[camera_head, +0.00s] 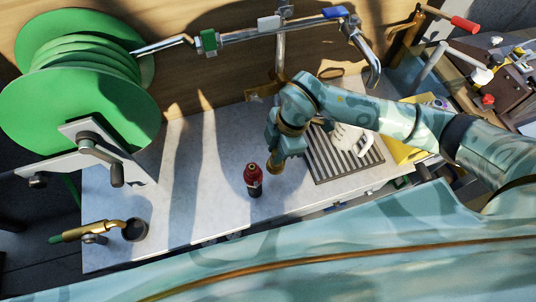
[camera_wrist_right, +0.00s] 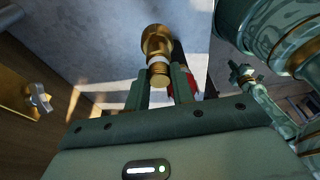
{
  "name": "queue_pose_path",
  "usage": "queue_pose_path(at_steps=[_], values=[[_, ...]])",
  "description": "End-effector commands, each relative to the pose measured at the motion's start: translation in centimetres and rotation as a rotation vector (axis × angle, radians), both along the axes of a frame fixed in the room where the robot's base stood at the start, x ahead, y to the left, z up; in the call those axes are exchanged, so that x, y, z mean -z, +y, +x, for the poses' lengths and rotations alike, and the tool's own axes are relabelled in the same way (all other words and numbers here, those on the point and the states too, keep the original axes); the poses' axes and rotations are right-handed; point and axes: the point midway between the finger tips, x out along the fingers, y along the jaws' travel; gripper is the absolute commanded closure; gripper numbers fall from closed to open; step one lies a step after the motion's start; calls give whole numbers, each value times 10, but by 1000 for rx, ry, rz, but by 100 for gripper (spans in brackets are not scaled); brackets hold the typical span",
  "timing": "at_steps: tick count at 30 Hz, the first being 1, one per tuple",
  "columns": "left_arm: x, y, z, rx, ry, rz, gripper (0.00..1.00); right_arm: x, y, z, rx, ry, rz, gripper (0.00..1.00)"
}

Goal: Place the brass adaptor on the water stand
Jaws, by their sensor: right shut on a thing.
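My right gripper (camera_head: 277,147) is shut on the brass adaptor (camera_head: 274,167) and holds it above the pale worktop, right of a small red and black bottle. In the right wrist view, the brass adaptor (camera_wrist_right: 156,45) stands out beyond the two fingers of the gripper (camera_wrist_right: 160,82), with a pale band near its middle. Chrome pipework (camera_head: 265,33) with a green-handled and a blue-handled valve runs along the back wall; I cannot tell whether it is the water stand. My left gripper is not in view.
The red and black bottle (camera_head: 253,180) stands near the front of the worktop (camera_head: 205,205). A ribbed mat (camera_head: 335,165) bears a white mug (camera_head: 352,138). The middle left is clear.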

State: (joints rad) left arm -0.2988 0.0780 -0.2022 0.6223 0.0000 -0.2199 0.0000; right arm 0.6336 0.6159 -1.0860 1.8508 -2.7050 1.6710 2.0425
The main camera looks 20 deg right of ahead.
Motion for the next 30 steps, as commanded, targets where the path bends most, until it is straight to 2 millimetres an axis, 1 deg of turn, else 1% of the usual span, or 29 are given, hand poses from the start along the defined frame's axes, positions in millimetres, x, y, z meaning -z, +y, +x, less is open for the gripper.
queue_pose_path(at_steps=[1,3,6,11,16,18,26,27,29,30], values=[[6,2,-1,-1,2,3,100,14,4,8,0,2,1,100],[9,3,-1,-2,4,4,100,24,7,16,1,2,0,100],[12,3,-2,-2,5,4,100,32,11,23,0,1,1,100],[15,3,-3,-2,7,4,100,42,14,30,2,1,1,100],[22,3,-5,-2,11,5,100,69,13,30,0,2,0,100],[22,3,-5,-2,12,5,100,72,13,30,1,1,1,100],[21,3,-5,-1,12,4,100,72,13,30,1,0,1,100],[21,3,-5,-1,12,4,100,72,13,30,1,0,1,71],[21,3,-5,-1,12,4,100,72,13,30,1,0,1,54],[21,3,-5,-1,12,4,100,72,13,30,1,0,1,54]])
